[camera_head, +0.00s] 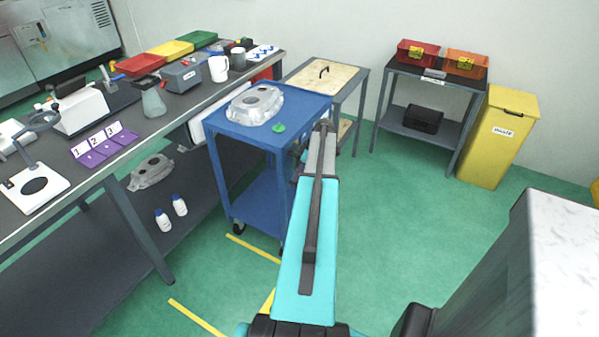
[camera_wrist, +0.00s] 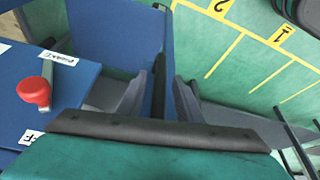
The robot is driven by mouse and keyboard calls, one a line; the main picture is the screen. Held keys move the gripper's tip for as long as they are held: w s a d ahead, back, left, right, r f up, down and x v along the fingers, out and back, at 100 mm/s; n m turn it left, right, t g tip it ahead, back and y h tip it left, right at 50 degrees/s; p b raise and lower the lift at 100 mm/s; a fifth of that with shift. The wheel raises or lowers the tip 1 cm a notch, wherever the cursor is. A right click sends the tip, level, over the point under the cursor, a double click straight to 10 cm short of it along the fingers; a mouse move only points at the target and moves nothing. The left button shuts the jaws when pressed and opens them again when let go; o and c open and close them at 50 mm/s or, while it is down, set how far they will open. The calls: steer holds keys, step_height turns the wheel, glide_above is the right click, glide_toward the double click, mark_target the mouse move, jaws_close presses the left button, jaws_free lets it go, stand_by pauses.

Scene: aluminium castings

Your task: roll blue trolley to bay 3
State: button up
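The blue trolley (camera_head: 262,132) stands upright beside the long workbench in the head view. A grey casting (camera_head: 255,104) and a small green piece (camera_head: 279,128) are on its top. My gripper (camera_head: 322,126) is at the trolley's right edge, and its tips are hard to make out there. Yellow floor lines with the numbers 2 (camera_wrist: 221,6) and 1 (camera_wrist: 283,32) show in the wrist view. No number 3 floor mark is visible.
A red knob (camera_wrist: 33,90) on a grey stem is on a blue surface in the wrist view. A wood-topped table (camera_head: 322,77) stands behind the trolley. A yellow bin (camera_head: 497,140) and a dark shelf table stand at right. Green floor is open right of the trolley.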

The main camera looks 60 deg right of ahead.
steer(key=shift+r, duration=0.15)
steer(key=b+v, duration=0.1)
steer(key=v, duration=1.2)
steer(key=shift+r+b, duration=0.3)
steer(key=shift+b, duration=0.1)
steer(key=shift+d, duration=0.1)
steer(key=shift+s, duration=0.15)
